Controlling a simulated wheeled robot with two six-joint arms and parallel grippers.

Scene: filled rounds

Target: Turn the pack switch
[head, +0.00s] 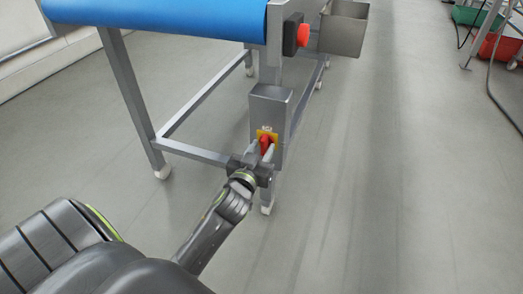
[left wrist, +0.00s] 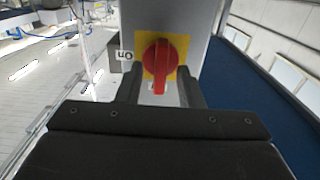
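The pack switch is a red rotary knob (head: 265,144) on a yellow plate, low on a grey box (head: 270,100) fixed to the conveyor's leg. In the left wrist view the red knob (left wrist: 159,62) has its handle pointing down in the picture, with the yellow plate (left wrist: 183,50) behind it. My left gripper (head: 259,153) is at the knob. Its two fingers (left wrist: 160,88) stand apart on either side of the handle, with gaps visible. My right gripper is in neither view.
A conveyor with a blue belt (head: 160,15) stands above on grey legs with a low crossbar. A red button (head: 303,35) and a grey metal bin (head: 344,28) are at its side. Open floor (head: 390,190) lies to the right. Green and red crates are at the far right.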

